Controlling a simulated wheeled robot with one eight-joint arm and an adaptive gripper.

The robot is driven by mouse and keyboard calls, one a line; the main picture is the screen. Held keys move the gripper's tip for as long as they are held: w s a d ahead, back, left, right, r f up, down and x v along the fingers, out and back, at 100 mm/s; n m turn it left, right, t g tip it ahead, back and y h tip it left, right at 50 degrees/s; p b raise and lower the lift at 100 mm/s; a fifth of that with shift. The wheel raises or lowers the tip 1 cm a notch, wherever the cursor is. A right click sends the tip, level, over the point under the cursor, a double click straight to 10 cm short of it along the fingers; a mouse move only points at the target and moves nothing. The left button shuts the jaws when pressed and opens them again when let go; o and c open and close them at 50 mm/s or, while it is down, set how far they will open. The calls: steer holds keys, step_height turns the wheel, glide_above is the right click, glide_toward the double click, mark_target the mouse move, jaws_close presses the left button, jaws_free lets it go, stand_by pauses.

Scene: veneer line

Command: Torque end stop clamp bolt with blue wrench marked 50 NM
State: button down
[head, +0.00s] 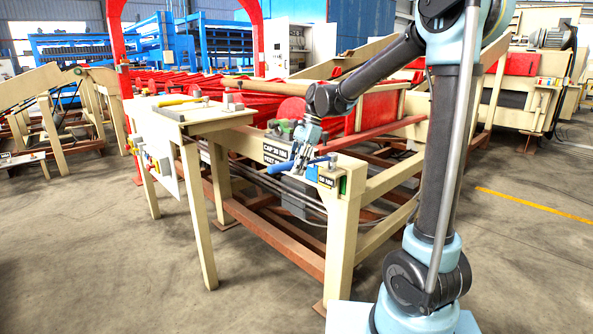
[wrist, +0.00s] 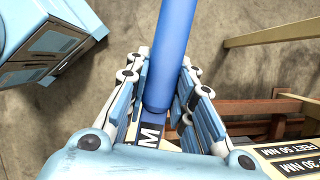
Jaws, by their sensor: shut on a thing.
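My gripper (head: 303,160) is shut on the handle of the blue wrench (head: 281,167), beside the near end of the cream frame. In the wrist view the handle (wrist: 178,50) runs up from between the finger pads of my gripper (wrist: 167,100). The wrench's head is hidden. A small label (head: 326,182) sits on the frame end just below the wrench; its text is too small to read surely. In the wrist view a letter M shows on a plate under the handle. I cannot make out the end stop clamp bolt.
Concrete floor in front is clear.

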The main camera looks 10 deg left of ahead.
steer(key=shift+r, duration=2)
